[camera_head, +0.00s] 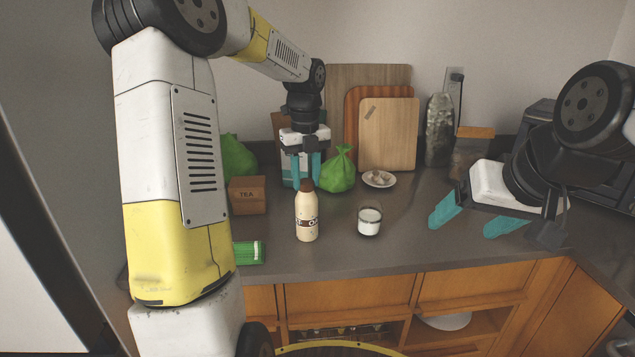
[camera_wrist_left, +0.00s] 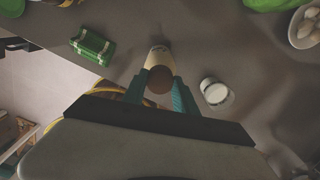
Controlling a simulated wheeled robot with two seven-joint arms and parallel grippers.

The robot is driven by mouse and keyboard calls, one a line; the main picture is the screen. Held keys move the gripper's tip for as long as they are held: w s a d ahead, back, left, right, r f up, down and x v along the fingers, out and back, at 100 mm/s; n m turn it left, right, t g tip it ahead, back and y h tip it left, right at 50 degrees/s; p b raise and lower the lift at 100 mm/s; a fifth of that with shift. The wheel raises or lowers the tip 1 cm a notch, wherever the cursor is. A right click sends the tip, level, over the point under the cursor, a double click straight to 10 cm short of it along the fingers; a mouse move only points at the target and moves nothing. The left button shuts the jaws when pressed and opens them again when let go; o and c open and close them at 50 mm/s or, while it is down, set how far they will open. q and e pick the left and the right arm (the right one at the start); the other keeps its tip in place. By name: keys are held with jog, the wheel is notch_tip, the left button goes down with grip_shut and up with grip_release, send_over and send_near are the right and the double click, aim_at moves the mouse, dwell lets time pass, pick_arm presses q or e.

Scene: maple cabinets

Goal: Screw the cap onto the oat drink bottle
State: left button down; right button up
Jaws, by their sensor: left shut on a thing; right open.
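The oat drink bottle (camera_head: 306,218) is cream with a dark label band and stands upright near the counter's front. My left gripper (camera_head: 306,184) points down over the bottle, its teal fingers shut on the brown cap (camera_head: 307,186). In the left wrist view the cap (camera_wrist_left: 158,80) lies between the fingertips of the left gripper (camera_wrist_left: 159,88), with the pale bottle (camera_wrist_left: 159,56) under it. The cap is at the bottle's neck; I cannot tell whether it is threaded. My right gripper (camera_head: 478,220) is open and empty, over the counter's right side.
A glass of milk (camera_head: 369,219) stands close to the bottle's right. A tea box (camera_head: 247,195) and a green item (camera_head: 249,252) are to the left. Counter between the glass and right gripper is clear.

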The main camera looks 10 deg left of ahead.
aim_at(306, 181)
pick_arm(q)
jog(key=shift+f, duration=0.2)
jog(key=c, duration=0.9)
grip_release()
jog(key=shift+r, duration=0.1)
notch_tip(306, 181, up, 7)
jog(key=shift+f, duration=0.2)
jog(key=shift+s+r, duration=0.15)
jog(key=shift+r, duration=0.55)
jog(key=s+n+t, duration=0.2)
jog(key=s+n, duration=0.6)
jog(key=n, duration=0.1)
jog(key=s+d+n+t+h, duration=0.1)
jog(key=s+n+t, duration=0.1)
jog(key=s+n, duration=0.6)
jog(key=s+d+n+t+h, duration=0.1)
jog(key=s+n+t, duration=0.1)
jog(key=s+n, duration=0.6)
jog(key=shift+d+r+n, duration=0.1)
jog(key=shift+n, duration=1.8)
